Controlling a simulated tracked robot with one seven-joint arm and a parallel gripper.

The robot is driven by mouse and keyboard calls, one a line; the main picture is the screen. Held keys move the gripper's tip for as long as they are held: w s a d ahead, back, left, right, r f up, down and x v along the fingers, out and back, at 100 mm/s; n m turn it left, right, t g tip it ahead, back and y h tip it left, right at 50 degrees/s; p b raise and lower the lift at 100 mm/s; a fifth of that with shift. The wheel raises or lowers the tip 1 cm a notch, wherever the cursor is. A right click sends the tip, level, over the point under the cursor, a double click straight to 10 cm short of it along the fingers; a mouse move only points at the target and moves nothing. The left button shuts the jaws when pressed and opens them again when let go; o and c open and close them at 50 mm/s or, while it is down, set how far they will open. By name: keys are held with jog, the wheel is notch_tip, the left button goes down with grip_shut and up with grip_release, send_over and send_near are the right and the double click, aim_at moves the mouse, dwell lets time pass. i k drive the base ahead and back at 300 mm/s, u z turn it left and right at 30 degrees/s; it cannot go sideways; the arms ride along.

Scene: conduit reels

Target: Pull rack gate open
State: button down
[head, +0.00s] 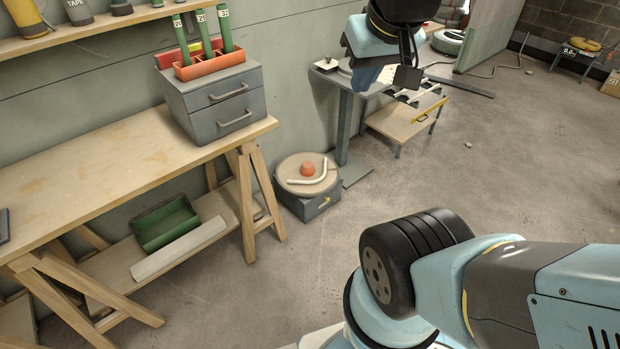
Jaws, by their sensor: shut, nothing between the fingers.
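The end of my arm hangs from the top edge, right of the middle. My gripper (367,78) shows there as a small blue tip, shut and empty, in front of a grey stand. A dark block hangs beside it. No rack gate can be made out for certain. A tall pale green panel (494,36) stands at the upper right, apart from my gripper, cut off by the top edge. A pale coil (449,41) sits at its left side. I cannot tell whether this panel is the gate, and I see no handle on it.
A wooden workbench (90,175) with a grey drawer unit (217,103) fills the left. A low grey box with a round tray (306,176) stands on the floor. A small low table (402,125) is below my gripper. The concrete floor to the right is mostly clear.

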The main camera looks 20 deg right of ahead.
aim_at(417, 118)
jog(key=z, duration=0.2)
jog(key=i, duration=0.5)
jog(key=u, duration=0.05)
jog(key=k, duration=0.55)
jog(key=z, duration=0.6)
jog(key=i, duration=1.35)
jog(key=u, duration=0.5)
